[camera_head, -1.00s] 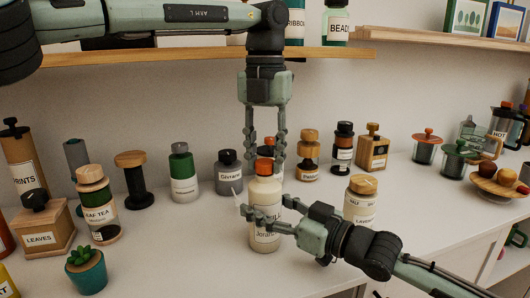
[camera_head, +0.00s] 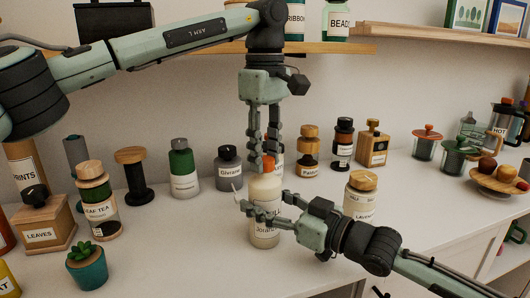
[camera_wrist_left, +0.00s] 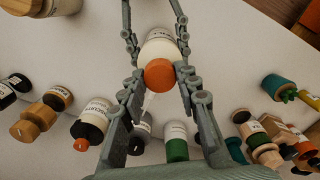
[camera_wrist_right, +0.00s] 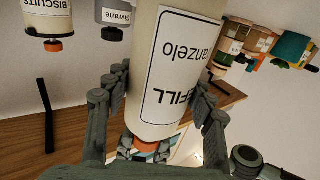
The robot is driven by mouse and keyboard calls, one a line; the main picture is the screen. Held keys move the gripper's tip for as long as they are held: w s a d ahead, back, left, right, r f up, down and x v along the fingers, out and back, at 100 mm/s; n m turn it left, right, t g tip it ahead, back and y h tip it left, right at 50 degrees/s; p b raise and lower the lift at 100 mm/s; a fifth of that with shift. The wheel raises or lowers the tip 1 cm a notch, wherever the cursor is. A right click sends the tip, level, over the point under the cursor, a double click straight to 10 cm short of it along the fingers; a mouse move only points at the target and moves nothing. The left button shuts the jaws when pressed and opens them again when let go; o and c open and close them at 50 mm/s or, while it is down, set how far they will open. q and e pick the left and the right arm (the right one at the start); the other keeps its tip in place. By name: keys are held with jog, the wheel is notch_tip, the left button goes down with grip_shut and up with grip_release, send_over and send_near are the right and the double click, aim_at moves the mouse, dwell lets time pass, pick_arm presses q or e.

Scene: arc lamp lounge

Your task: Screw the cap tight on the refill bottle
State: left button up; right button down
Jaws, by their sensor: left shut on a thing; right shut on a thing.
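The cream refill bottle (camera_head: 264,238) stands upright on the white counter, its label facing forward. Its orange cap (camera_head: 268,163) sits on top; it also shows in the left wrist view (camera_wrist_left: 160,74) and at the bottle's end in the right wrist view (camera_wrist_right: 146,145). My left gripper (camera_head: 263,164) points straight down from above, its fingers shut on the cap and partly hiding it. My right gripper (camera_head: 262,210) comes in from the right and is shut around the bottle's body (camera_wrist_right: 165,75). The fingers hide part of the label. Any gap under the cap cannot be seen.
A jar with a wooden lid (camera_head: 361,200) stands close to the right of my right gripper. A grey bottle (camera_head: 229,172) and several jars line the counter behind. A potted succulent (camera_head: 87,267) is at front left. A wooden shelf (camera_head: 190,50) runs behind my left arm.

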pick_arm(q)
jog(key=m, duration=1.3)
jog(key=shift+m, duration=0.3)
jog(key=o, duration=0.7)
jog(key=shift+o, duration=0.2)
jog(key=shift+r, duration=2.25)
jog(key=shift+c, duration=0.4)
